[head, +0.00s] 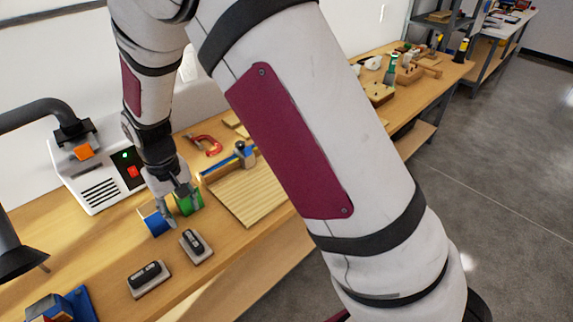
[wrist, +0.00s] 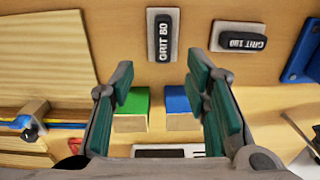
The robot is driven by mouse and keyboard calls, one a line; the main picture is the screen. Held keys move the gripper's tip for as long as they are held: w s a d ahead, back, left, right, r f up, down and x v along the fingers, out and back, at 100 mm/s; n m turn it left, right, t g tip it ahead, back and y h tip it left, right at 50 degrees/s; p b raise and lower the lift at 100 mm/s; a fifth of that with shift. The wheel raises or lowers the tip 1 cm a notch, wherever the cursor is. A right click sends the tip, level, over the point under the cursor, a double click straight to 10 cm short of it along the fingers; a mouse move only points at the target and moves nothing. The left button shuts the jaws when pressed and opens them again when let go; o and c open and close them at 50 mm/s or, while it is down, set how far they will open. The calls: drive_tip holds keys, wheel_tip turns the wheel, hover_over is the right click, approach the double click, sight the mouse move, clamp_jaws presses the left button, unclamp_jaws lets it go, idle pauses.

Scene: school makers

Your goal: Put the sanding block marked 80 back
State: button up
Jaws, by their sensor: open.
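A green block (wrist: 132,108) and a blue block (wrist: 182,105) stand between my fingers in the wrist view.
A white machine (head: 97,180) with a red switch stands behind the blocks. A ribbed wooden board (head: 247,197) and a red clamp (head: 206,145) lie to the right. A blue fixture (head: 66,305) is at the front left. Bare bench surrounds the sanding blocks.

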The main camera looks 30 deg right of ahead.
drive_tip(key=s+d+r+m+t, duration=0.1)
drive_tip(key=s+d+r, duration=0.35)
drive_tip(key=r, duration=0.45)
drive_tip(key=s+d+r+m+t, duration=0.1)
drive_tip(key=s+d+r, duration=0.2)
drive_tip(key=d+r, duration=0.5)
drive_tip(key=s+d+r+t, duration=0.1)
drive_tip(key=s+d+r, duration=0.1)
drive_tip(key=s, duration=0.3)
drive_tip(key=s+d+r+t, duration=0.1)
drive_tip(key=s+d+r, duration=0.1)
drive_tip(key=s, duration=0.4)
drive_tip(key=s+d+r+m+t, duration=0.1)
drive_tip(key=s+d+r, duration=0.2)
drive_tip(key=s+r, duration=0.1)
drive_tip(key=shift+s+r, duration=0.2)
drive_tip(key=shift+s, duration=0.55)
